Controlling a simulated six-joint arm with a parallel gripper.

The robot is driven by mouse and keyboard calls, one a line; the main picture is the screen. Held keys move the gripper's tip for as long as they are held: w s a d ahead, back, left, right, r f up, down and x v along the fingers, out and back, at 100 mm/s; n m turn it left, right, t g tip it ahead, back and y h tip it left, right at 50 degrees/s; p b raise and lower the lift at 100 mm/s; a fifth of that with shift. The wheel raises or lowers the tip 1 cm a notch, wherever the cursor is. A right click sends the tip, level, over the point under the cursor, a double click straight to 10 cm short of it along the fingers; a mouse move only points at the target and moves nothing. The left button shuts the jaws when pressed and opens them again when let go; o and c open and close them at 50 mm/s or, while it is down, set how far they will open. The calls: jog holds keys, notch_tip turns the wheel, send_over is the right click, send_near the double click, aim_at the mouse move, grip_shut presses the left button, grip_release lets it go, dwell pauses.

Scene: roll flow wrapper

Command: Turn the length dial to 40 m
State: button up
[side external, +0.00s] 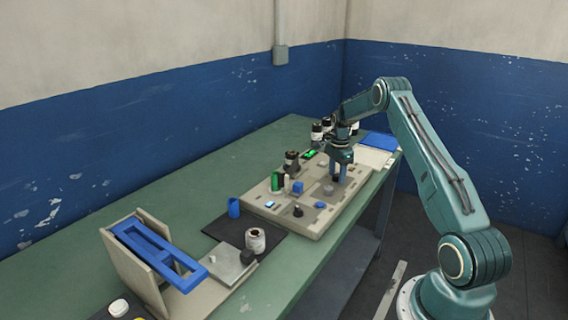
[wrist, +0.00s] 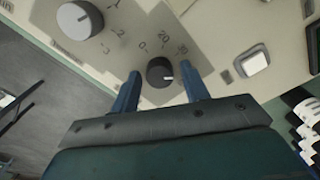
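The small dark round dial (wrist: 155,76) with a white pointer line sits on the beige panel in the wrist view. My gripper (wrist: 160,68) is open, with one blue finger on each side of this dial and a visible gap on both sides. In the side external view my gripper (side external: 340,172) points down over the far right part of the panel (side external: 325,215), and the dial there is hidden by the fingers.
A larger grey knob (wrist: 79,20) is left of the dial, and a white square button (wrist: 254,63) is to its right. Black knobs, a blue block (side external: 298,187) and a green-lit display (side external: 310,154) share the panel. A blue frame holder (side external: 160,250) stands front left.

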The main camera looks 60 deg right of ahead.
aim_at(337, 174)
jog(key=shift+o, duration=0.2)
jog(key=shift+r, duration=0.1)
notch_tip(337, 174, up, 14)
jog(key=shift+f, duration=0.2)
dwell(0.6)
jog(key=shift+r, duration=0.1)
jog(key=s+a+r+n+t+h, duration=0.1)
jog(key=s+a+r+n, duration=0.1)
jog(key=a+r+n, duration=0.8)
jog(key=s+a+r+n+t, duration=0.15)
jog(key=a+r, duration=0.55)
jog(key=a, duration=0.9)
jog(key=s+a+f+n+t, duration=0.1)
jog(key=s+a+f+n, duration=0.1)
jog(key=s+a+n, duration=0.4)
jog(key=s+a+f+n+t+y, duration=0.1)
jog(key=s+a+n+t, duration=0.1)
jog(key=s+a+n, duration=0.4)
jog(key=s+a, duration=0.4)
jog(key=s, duration=0.5)
jog(key=shift+a+f, duration=0.25)
jog(key=shift+f, duration=0.1)
